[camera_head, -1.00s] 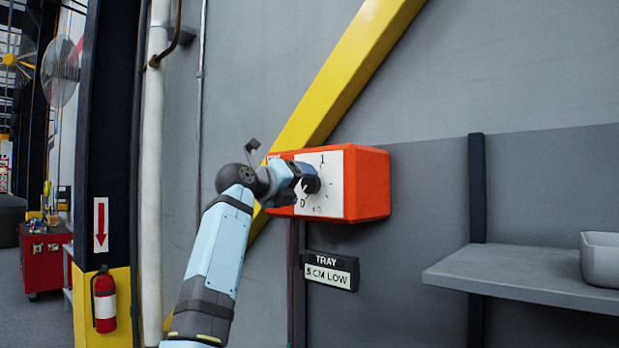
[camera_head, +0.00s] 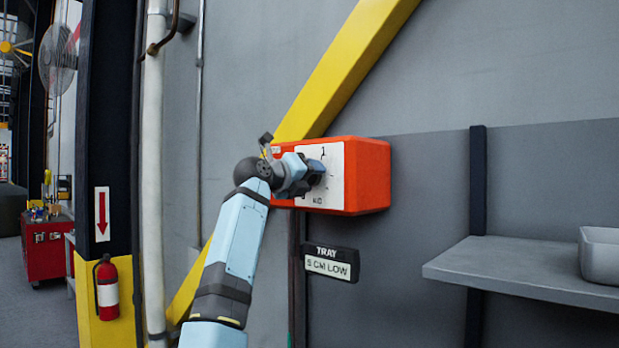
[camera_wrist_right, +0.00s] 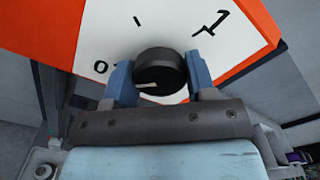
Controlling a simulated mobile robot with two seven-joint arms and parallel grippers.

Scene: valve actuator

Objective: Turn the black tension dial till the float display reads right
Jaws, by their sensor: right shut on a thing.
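The black dial (camera_wrist_right: 160,73) sits on the white face (camera_wrist_right: 110,35) of an orange box; a light pointer mark on it points left in the right wrist view. My right gripper (camera_wrist_right: 160,82) is shut on the dial, one blue finger on each side. In the head view my right gripper (camera_head: 312,172) covers most of the dial in front of the orange box (camera_head: 368,178). Marks "0" and "1" show on the face. The display (camera_head: 328,268) below the box, under a "TRAY" label, reads "5 CM LOW". My left gripper is not in view.
A grey shelf (camera_head: 530,270) with a light bin (camera_head: 600,255) stands at the right. A yellow diagonal beam (camera_head: 345,70) runs behind the box. A fire extinguisher (camera_head: 107,290) and a red cart (camera_head: 46,250) are at the left.

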